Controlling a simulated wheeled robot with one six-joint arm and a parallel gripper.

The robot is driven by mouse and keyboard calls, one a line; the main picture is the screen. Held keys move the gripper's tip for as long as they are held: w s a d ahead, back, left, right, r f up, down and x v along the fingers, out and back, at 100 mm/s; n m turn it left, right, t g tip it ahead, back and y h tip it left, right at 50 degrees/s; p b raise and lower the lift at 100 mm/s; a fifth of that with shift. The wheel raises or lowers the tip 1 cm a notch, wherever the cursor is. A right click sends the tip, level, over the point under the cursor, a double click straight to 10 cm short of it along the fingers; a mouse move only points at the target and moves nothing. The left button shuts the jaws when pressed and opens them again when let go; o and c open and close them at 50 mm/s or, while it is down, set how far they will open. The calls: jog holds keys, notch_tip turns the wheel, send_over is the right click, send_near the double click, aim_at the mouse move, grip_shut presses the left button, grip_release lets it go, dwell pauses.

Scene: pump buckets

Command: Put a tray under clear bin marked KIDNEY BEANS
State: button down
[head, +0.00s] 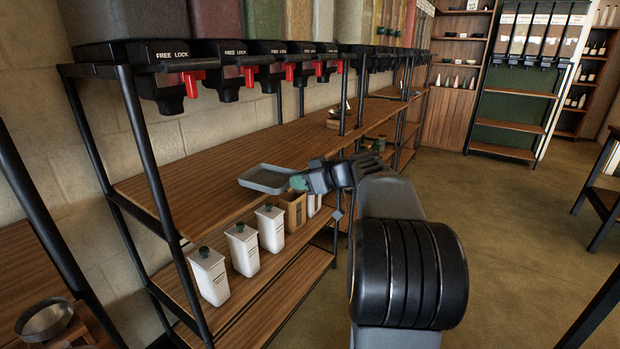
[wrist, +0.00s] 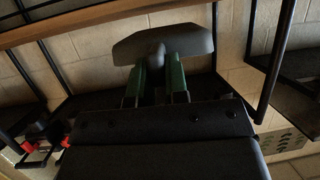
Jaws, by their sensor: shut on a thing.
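A small grey tray (head: 266,179) is at the front edge of the long wooden shelf (head: 200,165), under the row of dispensers. My gripper (head: 299,182) is shut on the tray's near side. The wrist view shows the tray (wrist: 163,45) between the green fingers (wrist: 160,82). The tray looks roughly level; I cannot tell whether it touches the shelf. Several bins (head: 216,18) stand above black dispenser spouts with red levers (head: 192,82). Their upper parts are cut off, and no KIDNEY BEANS label is readable.
A black post (head: 148,155) rises at the shelf's left front. A small brown holder (head: 335,122) sits further back on the long shelf, whose nearer left part is bare.

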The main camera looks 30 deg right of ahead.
aim_at(264, 177)
jog(key=w+a+p, duration=0.1)
jog(key=w, duration=0.2)
jog(key=w+a+p, duration=0.1)
jog(key=w+p, duration=0.1)
jog(key=w+a+f+p, duration=0.1)
jog(key=w+a+p, duration=0.1)
jog(key=w, duration=0.1)
jog(key=shift+w, duration=0.35)
jog(key=shift+w+a+f+b, duration=0.2)
jog(key=shift+w+f+b, duration=0.15)
jog(key=shift+f+b, duration=0.2)
jog(key=shift+b+x, duration=0.75)
jog(key=shift+x, duration=0.35)
jog(key=shift+w+r, duration=0.15)
jog(key=shift+r, duration=0.05)
jog(key=shift+f+b, duration=0.45)
jog(key=shift+b, duration=0.3)
jog(key=c, duration=1.1)
grip_release()
jog(key=shift+o, duration=0.2)
jog(key=shift+d, duration=0.1)
jog(key=v, duration=1.3)
jog(key=shift+s+d, duration=0.2)
jog(key=shift+s, duration=0.15)
jog(key=shift+r, duration=0.1)
